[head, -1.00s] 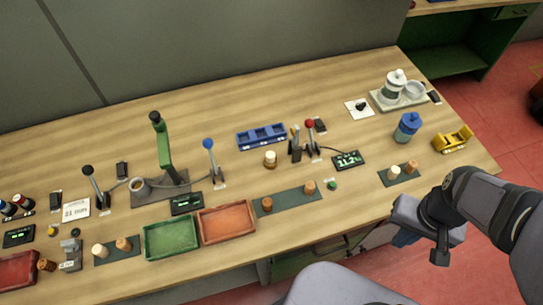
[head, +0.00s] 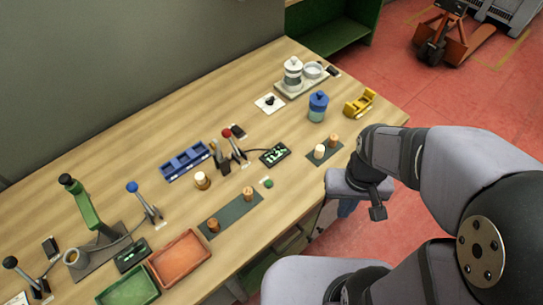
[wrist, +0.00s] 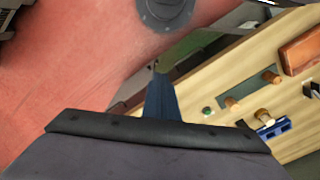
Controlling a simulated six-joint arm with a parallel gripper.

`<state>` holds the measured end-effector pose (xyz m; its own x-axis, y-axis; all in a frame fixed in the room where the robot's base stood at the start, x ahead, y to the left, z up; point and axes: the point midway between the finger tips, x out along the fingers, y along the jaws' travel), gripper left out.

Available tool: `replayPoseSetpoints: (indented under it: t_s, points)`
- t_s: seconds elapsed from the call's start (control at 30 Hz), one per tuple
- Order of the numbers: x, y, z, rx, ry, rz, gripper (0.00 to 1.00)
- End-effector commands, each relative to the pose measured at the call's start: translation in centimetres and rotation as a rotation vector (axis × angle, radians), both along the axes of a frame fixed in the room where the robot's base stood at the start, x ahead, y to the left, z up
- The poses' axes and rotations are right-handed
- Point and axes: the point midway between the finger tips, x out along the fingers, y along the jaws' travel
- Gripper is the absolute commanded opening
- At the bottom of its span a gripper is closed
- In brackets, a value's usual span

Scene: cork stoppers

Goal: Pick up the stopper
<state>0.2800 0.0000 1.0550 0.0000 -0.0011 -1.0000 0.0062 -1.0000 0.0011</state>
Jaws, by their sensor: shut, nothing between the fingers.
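Several cork stoppers stand on the bench. A pale stopper (head: 319,151) and a brown stopper (head: 333,141) stand on the small dark mat at the right front. Two brown stoppers (head: 212,225) (head: 247,193) stand on the longer dark mat, and a pale one (head: 202,180) stands behind it. Which is meant, I cannot tell. My gripper (head: 345,209) hangs beyond the bench's front edge, right of the small mat, apart from every stopper. In the wrist view its blue fingers (wrist: 158,76) are together and empty; stoppers (wrist: 232,102) show to their right.
An orange tray (head: 180,258) and a green tray (head: 128,290) lie at the front left. A blue rack (head: 184,160), levers, a small display (head: 275,155), a blue-lidded jar (head: 317,106) and a yellow holder (head: 359,103) also stand on the bench. Red floor (head: 450,100) lies to the right.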

Motion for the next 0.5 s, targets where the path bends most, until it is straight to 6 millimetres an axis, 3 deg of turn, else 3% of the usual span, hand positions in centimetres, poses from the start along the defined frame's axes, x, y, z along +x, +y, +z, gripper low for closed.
replayPoseSetpoints:
  t_s: [0.43, 0.47, 0.5]
  points:
    - [0.0, 0.0, 0.0, 0.0, 0.0, 0.0, 0.0]
    - [0.0, 0.0, 0.0, 0.0, 0.0, 0.0, 0.02]
    - [0.0, 0.0, 0.0, 0.0, 0.0, 0.0, 0.12]
